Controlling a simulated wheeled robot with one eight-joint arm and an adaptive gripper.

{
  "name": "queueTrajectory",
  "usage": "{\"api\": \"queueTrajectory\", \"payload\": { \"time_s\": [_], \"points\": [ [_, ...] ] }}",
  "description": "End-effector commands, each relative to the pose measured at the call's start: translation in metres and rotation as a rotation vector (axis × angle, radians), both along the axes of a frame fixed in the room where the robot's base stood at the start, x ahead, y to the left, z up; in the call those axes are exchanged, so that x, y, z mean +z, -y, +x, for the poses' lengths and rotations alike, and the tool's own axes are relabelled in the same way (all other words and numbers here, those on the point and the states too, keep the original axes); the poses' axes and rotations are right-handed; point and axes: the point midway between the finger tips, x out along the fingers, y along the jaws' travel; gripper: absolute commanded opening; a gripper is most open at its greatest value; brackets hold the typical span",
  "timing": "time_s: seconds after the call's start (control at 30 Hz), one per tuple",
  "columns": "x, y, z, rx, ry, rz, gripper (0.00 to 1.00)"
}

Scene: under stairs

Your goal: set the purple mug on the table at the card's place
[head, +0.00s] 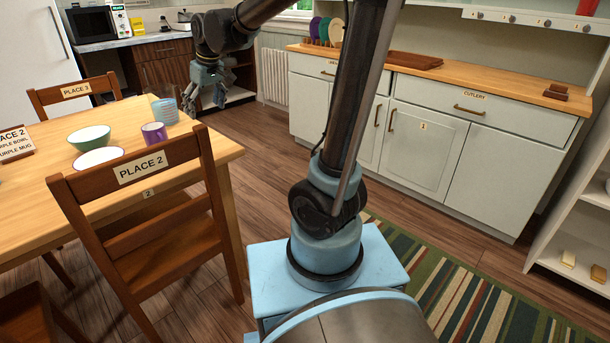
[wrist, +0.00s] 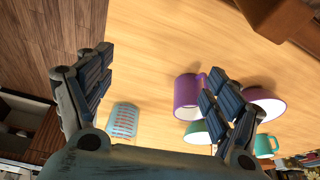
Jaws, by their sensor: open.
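The purple mug (head: 154,133) stands on the wooden table (head: 215,148), beside the purple-and-white bowl (head: 98,158). The card (head: 15,143) at the table's left reads "PLACE 2", with a purple bowl and a purple mug listed. A chair labelled PLACE 2 (head: 142,167) stands at the table's near side, by an edge tag marked 2 (head: 149,194). My gripper (head: 218,95) is open and empty off the table's right end. In the wrist view the purple mug (wrist: 187,92) shows beside the right finger of my gripper (wrist: 160,65), not between closed fingers.
A green bowl (head: 90,137) and a striped cup (head: 165,112) are close to the mug. A teal mug (wrist: 265,145) shows in the wrist view. The PLACE 3 chair (head: 76,91) is at the far side. A counter (head: 440,78) stands at the right, with open floor between.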

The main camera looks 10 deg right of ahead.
Motion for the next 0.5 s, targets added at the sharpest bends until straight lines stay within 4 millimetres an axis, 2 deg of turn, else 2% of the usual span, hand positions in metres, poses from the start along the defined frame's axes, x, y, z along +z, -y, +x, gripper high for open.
{"api": "queueTrajectory", "payload": {
  "time_s": [0.03,0.1,0.27,0.5],
  "points": [
    [-0.002,0.022,-0.010,-0.035,-0.006,-0.004,0.83],
    [-0.006,0.047,-0.023,-0.079,-0.014,-0.009,0.83],
    [-0.017,0.101,-0.056,-0.178,-0.032,-0.021,0.83],
    [-0.046,0.171,-0.115,-0.335,-0.062,-0.037,0.83]
  ]
}}
